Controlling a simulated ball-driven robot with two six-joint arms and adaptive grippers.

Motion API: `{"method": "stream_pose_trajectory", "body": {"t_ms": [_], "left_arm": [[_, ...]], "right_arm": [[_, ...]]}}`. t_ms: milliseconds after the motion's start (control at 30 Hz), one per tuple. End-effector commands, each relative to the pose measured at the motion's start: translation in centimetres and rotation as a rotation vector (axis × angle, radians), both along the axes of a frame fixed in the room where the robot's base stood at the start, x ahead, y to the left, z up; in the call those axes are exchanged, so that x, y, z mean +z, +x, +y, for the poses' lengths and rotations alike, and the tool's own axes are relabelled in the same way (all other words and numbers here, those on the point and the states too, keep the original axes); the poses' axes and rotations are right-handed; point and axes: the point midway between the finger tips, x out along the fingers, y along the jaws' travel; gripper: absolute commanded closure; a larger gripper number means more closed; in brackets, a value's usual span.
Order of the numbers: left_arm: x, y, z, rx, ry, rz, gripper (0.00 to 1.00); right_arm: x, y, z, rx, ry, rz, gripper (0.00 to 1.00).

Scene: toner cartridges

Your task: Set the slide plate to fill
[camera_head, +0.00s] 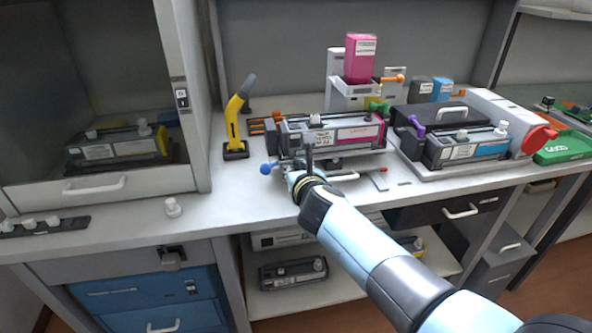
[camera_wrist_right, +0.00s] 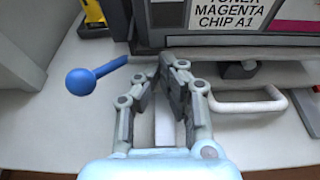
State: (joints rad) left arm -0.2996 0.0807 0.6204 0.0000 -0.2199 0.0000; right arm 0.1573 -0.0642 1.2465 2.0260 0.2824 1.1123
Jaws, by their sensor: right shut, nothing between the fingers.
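My right gripper (camera_head: 309,150) is shut and empty in front of the magenta toner cartridge (camera_head: 357,132). Its closed fingertips (camera_wrist_right: 173,68) point at the dark lower edge of that cartridge's cradle. The cartridge carries a white label (camera_wrist_right: 210,14) reading toner magenta chip A1. A blue ball-ended lever (camera_wrist_right: 80,82) sticks out to the left of the fingers, apart from them; it also shows in the head view (camera_head: 266,168). A magenta bottle (camera_head: 360,58) stands upright on a white filling stand behind the cartridge. I cannot make out which part is the slide plate.
An orange knob (camera_head: 397,78) is on the stand's right side. A cyan cartridge (camera_head: 465,150) with a purple lever (camera_head: 417,126) sits to the right, near a red cap (camera_head: 539,139) and green tray (camera_head: 565,148). A yellow-black tool (camera_head: 239,115) stands left. The front-left bench is mostly clear.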

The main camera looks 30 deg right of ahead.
Motion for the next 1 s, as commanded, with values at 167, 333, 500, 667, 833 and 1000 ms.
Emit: {"method": "stream_pose_trajectory", "body": {"t_ms": [167,333,500,667,833,1000], "left_arm": [[-0.3,-0.1,0.0,0.0,0.0,0.002,0.6],[-1.6,-0.3,0.0,0.0,0.0,0.005,0.6],[-3.2,-0.4,0.0,0.0,0.0,0.006,0.6],[-3.6,-0.2,-0.1,0.0,-0.001,0.004,0.6],[-3.5,-0.3,-0.1,0.0,-0.001,0.006,0.6],[-3.5,-0.3,-0.1,0.0,-0.001,0.005,0.6]], "right_arm": [[-0.1,0.8,-0.1,0.0,-0.001,-0.001,1.0],[-0.2,4.6,-1.0,0.002,-0.002,-0.003,1.0],[-0.4,8.2,-1.9,0.0,-0.001,-0.001,1.0],[-0.1,9.5,-2.3,0.0,0.001,0.0,1.0],[0.2,9.7,-2.3,0.0,0.0,-0.003,1.0],[0.4,9.8,-2.3,0.001,0.0,-0.006,1.0]]}}
